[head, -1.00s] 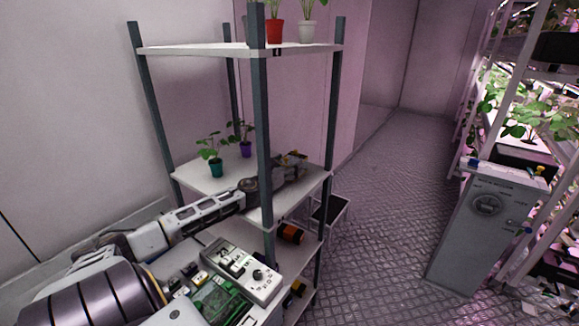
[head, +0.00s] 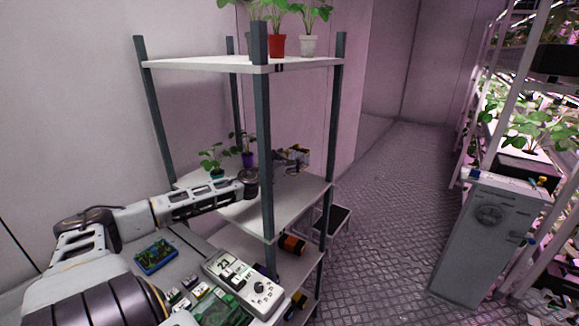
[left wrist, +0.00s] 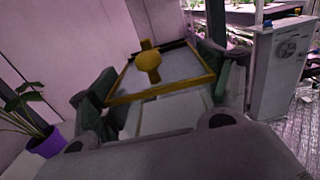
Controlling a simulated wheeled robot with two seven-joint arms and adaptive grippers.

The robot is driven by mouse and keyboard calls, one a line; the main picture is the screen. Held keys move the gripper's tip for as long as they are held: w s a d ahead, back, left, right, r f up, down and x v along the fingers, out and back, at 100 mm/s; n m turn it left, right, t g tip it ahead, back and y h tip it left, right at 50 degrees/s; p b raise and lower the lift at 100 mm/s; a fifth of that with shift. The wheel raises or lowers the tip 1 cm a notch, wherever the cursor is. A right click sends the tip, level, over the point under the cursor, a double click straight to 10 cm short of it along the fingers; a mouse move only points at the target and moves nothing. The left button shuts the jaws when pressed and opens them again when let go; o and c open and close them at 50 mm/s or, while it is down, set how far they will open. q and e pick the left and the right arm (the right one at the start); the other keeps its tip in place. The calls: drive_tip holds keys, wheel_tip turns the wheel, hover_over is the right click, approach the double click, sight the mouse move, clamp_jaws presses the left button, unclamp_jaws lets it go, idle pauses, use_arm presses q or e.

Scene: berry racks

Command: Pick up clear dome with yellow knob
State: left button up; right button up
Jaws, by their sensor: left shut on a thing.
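The clear dome (left wrist: 178,76) shows in the left wrist view as a see-through cover with a yellow rim and a yellow knob (left wrist: 149,62) on top. My left gripper (left wrist: 156,72) is shut on it, with one dark finger on each side. In the head view my left gripper (head: 294,157) is behind the rack's front post, above the middle shelf (head: 285,200). The dome is too small and covered there to make out clearly. My right gripper is not in view.
Potted plants stand on the middle shelf, one in a purple pot (head: 248,159), also seen in the left wrist view (left wrist: 47,141). The front post (head: 263,130) is close to my arm. A grey cabinet (head: 490,240) stands right, across clear floor.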

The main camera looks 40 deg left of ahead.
use_arm(q)
drive_tip(key=shift+r, duration=1.2)
drive_tip(key=shift+s, duration=0.1)
